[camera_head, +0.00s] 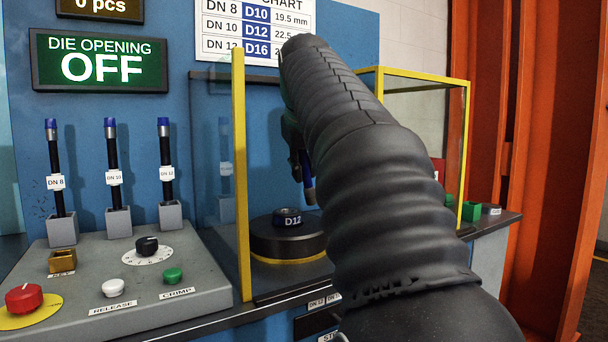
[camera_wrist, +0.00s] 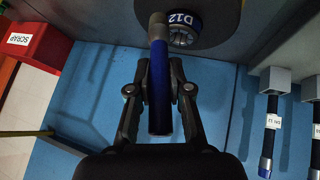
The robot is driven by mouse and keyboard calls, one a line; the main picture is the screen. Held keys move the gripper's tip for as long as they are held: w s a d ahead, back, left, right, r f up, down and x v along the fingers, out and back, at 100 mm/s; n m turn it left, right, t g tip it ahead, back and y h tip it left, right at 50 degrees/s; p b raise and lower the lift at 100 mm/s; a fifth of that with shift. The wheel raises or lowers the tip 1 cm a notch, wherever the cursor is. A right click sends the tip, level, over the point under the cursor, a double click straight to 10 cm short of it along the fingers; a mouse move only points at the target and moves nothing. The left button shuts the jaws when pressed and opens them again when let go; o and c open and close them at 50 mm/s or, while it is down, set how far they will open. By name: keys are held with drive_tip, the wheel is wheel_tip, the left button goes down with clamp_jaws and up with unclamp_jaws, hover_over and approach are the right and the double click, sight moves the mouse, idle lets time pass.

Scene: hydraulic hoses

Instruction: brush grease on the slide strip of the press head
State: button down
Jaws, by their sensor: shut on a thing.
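My gripper (camera_wrist: 160,90) is shut on the blue handle of a brush (camera_wrist: 159,105). In the wrist view the brush's tan end points up, beside the D12 die (camera_wrist: 183,28). In the head view the brush (camera_head: 308,178) hangs tip down, its lower end above and right of the D12 die (camera_head: 288,217). A gap shows there; I cannot tell the depth. The die sits on the round black press head (camera_head: 270,240), which has a yellow ring at its foot. My arm hides most of the gripper and the press head's right side. I cannot make out the slide strip.
Yellow-edged clear guards (camera_head: 239,170) stand either side of the press opening. A control panel (camera_head: 200,290) with knobs and several hose samples (camera_head: 113,150) is at left. A sign (camera_head: 98,62) reads DIE OPENING OFF. A red SCRAP bin (camera_wrist: 35,45) shows in the wrist view.

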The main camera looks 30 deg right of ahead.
drive_tip(key=shift+r, duration=1.5)
